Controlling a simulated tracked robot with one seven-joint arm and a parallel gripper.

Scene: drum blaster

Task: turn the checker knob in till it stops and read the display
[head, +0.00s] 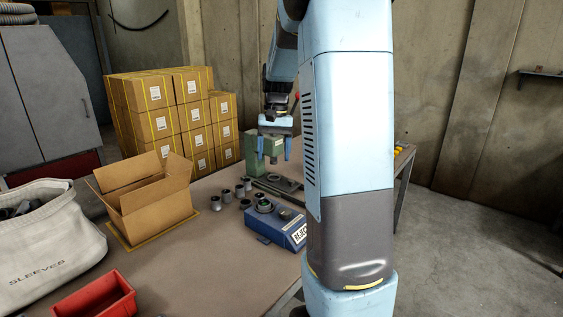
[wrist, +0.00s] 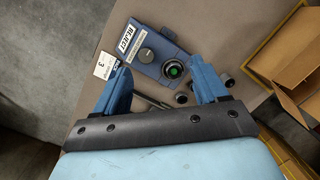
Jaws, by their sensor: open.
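The blue checker (head: 276,224) sits on the table in the middle of the head view, and it also shows ahead of my fingers in the wrist view (wrist: 160,39). A round socket with a green centre (wrist: 173,69) is to the right of the knob. My gripper (wrist: 160,76) is open and empty, fingers wide apart. In the head view my gripper (head: 274,148) hangs above and behind the checker, not touching it.
Several grey sleeves (head: 226,196) stand left of the checker. A green press (head: 253,150) is behind it. An open carton (head: 150,208), a red bin (head: 96,300) and a white sack (head: 48,245) are at left. A small white card (wrist: 105,66) lies near the left finger.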

